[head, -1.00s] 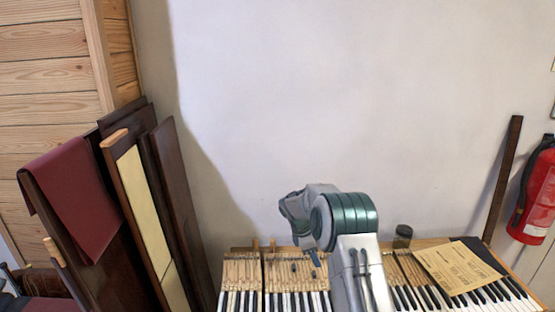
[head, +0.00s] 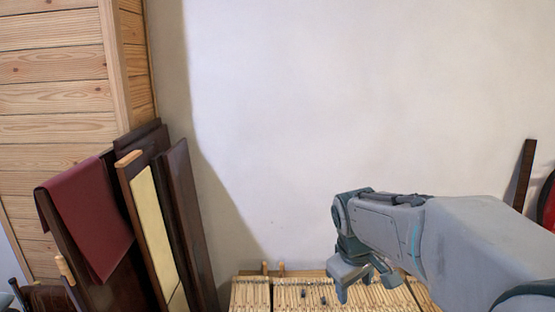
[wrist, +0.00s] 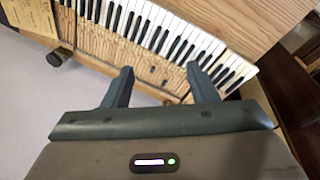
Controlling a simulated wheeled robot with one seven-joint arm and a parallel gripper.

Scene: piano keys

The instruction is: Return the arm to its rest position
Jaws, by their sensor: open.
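My arm comes in from the right edge of the head view and ends in my gripper (head: 366,284), low in the picture in front of the piano key row (head: 250,294). In the wrist view, the two dark fingers of my gripper (wrist: 159,70) stand well apart with nothing between them. Beyond them lies the keyboard (wrist: 160,58), with its wooden key backs and its black and white keys. My arm hides the right part of the key row in the head view.
Dark wooden panels (head: 188,215) and a red cloth (head: 90,220) lean at the left. A pale wall (head: 330,110) stands behind. A dark upright strip (head: 524,175) and part of a red extinguisher (head: 549,207) are at the right. A yellowish sheet (wrist: 35,18) lies at the keyboard's end.

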